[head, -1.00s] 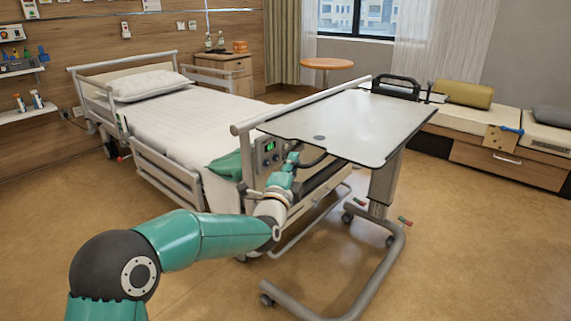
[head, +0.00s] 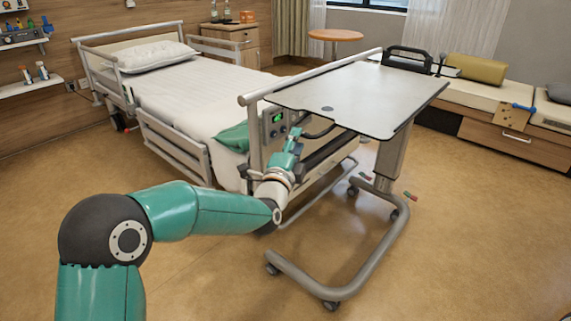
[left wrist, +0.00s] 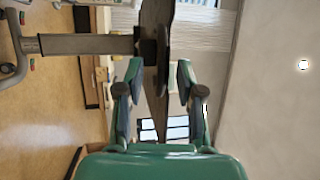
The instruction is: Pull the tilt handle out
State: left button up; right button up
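The overbed table has a pale top (head: 365,92) over the foot end of the bed. A dark curved handle (head: 319,131), likely the tilt handle, shows under its near left edge. My left gripper (head: 295,138) is at this edge, just left of the handle. In the left wrist view my left gripper (left wrist: 160,70) has its two fingers apart. The dark tabletop (left wrist: 156,25), seen edge-on, shows between them. I cannot tell whether either finger touches the handle. My right gripper is not in view.
The bed's foot rail (head: 305,77) and control panel (head: 276,121) are close to my left gripper. A green cloth (head: 233,138) lies at the bed's foot. The table's column (head: 392,155) stands on a wheeled base (head: 345,292).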

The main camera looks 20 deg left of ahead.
pick_arm(q)
jog(key=s+f, duration=0.1)
jog(key=s, duration=0.7)
jog(key=shift+s+a+f, duration=0.15)
jog(key=shift+s+f, duration=0.2)
